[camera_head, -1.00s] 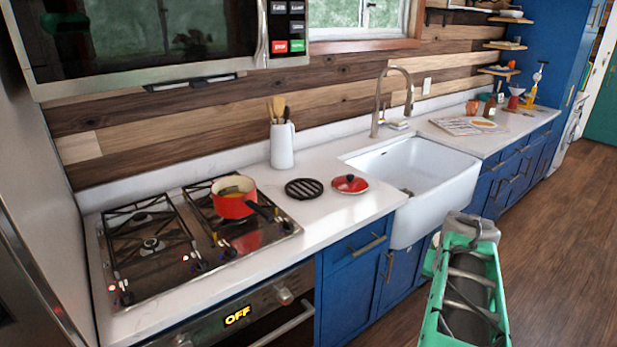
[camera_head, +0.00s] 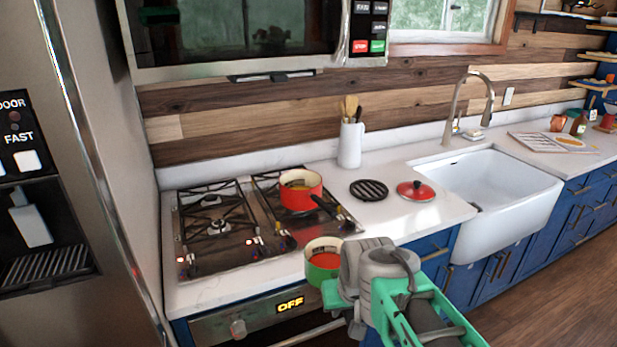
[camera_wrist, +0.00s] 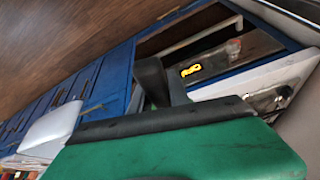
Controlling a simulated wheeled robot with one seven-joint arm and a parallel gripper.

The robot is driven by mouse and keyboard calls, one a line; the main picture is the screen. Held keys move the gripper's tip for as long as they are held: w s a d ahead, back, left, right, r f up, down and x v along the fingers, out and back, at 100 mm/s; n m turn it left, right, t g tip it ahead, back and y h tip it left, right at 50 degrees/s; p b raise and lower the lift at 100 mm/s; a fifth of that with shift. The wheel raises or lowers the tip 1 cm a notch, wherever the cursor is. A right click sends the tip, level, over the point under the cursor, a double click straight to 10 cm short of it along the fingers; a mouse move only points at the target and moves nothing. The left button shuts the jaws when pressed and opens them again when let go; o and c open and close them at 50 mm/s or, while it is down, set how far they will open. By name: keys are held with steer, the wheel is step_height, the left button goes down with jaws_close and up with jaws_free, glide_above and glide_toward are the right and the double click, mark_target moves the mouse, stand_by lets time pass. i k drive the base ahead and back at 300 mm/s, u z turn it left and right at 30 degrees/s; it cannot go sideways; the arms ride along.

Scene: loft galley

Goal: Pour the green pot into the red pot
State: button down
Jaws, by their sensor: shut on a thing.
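The red pot (camera_head: 312,199) stands upright on the back right of the stove, its dark handle pointing to the front right. Something yellow-orange shows inside it. The green pot (camera_head: 314,273) is in front of the stove's front edge, in the air, with red-orange contents visible inside and its opening facing up. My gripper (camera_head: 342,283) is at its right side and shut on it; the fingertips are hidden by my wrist.
The gas stove (camera_head: 222,262) has black grates. A black trivet (camera_head: 369,190) and a red lid (camera_head: 416,191) lie on the counter to its right, before the white sink (camera_head: 510,220). A white utensil jar (camera_head: 350,146) stands behind. The microwave (camera_head: 250,40) hangs above the stove.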

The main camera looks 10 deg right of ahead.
mark_target(311, 199)
steer(key=k, duration=0.45)
steer(key=u, duration=3.85)
steer(key=k, duration=2)
steer(key=z, duration=1.35)
